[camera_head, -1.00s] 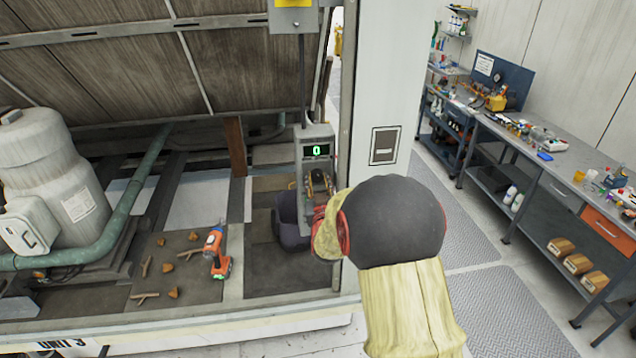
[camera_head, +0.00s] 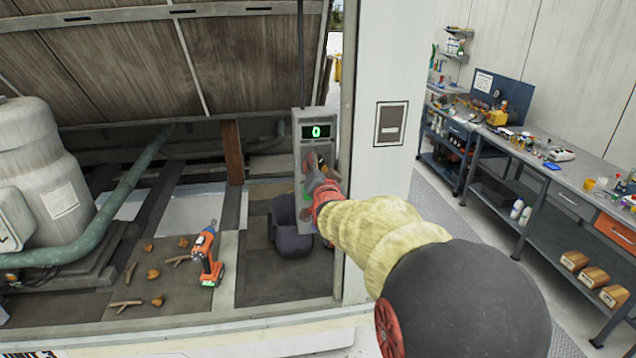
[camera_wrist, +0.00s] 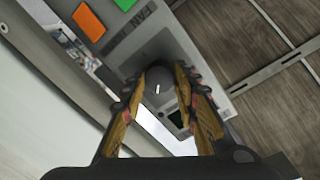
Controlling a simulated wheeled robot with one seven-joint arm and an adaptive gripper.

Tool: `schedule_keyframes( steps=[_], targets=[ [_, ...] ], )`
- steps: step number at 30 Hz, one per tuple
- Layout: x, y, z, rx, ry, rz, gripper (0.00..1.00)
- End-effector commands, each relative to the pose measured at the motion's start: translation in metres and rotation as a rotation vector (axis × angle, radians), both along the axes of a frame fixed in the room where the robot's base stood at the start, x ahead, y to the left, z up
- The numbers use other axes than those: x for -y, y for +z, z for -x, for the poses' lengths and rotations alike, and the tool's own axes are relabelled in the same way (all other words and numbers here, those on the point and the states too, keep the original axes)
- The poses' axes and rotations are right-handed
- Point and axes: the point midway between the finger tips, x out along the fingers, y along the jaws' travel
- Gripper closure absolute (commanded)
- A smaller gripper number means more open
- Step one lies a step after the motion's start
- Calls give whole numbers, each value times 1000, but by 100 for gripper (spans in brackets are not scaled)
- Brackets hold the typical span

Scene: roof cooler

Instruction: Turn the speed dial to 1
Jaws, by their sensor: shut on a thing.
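The control box (camera_head: 302,150) hangs at the middle of the head view, and its green display (camera_head: 316,131) reads 0. In the wrist view, the speed dial (camera_wrist: 158,88) is a dark round knob with a short white mark, on the grey panel (camera_wrist: 135,42) with partly legible lettering. My gripper (camera_wrist: 160,76) has one yellowish finger on each side of the dial and is shut on it. In the head view my gripper (camera_head: 318,170) reaches the front of the box, and it and my arm hide the dial.
An orange button (camera_wrist: 88,22) and a green button (camera_wrist: 124,3) sit on the same panel. A dark bucket (camera_head: 288,238) stands below the box. A white post (camera_head: 375,60) rises close to the right. A cordless drill (camera_head: 207,255) and scattered debris lie at left.

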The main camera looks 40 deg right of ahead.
Motion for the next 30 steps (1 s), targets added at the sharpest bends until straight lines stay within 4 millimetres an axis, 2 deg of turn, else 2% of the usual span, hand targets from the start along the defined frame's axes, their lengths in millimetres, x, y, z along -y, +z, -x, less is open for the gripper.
schedule_keyframes(
  steps=[1, 12, 30],
  targets=[
    [0, -5, 0, 20, 1, -25, 96],
    [1, -1, 0, 115, 0, -183, 96],
    [1, 2, 0, 135, 0, -217, 96]
  ],
)
